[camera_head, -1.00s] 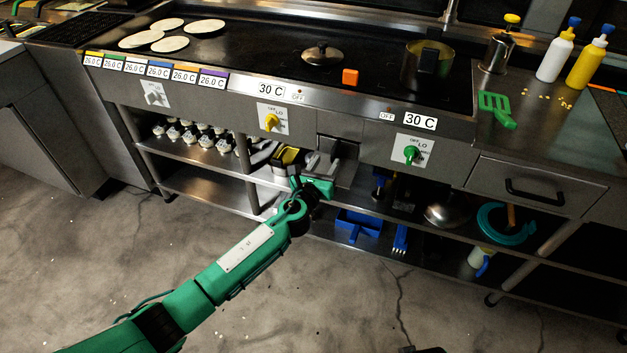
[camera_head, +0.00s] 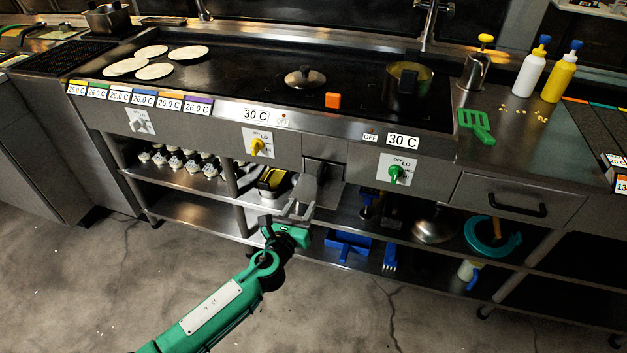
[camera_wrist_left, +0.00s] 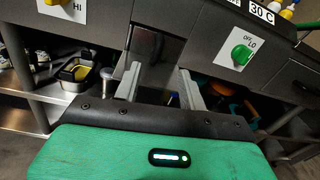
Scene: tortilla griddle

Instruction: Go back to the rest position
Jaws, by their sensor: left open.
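My left gripper (camera_head: 298,207) is in front of the griddle's lower shelves, below the yellow knob and to its right. Its green wrist and grey fingers show in the head view. In the left wrist view the two fingers (camera_wrist_left: 162,88) stand apart with nothing between them, facing the dark front of the unit. My right gripper is in neither view.
The griddle (camera_head: 250,80) holds several tortillas, a lid (camera_head: 305,78), an orange block (camera_head: 332,100) and a pot (camera_head: 408,85). Shelves below hold metal containers and blue tools. The floor (camera_head: 300,320) in front is clear.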

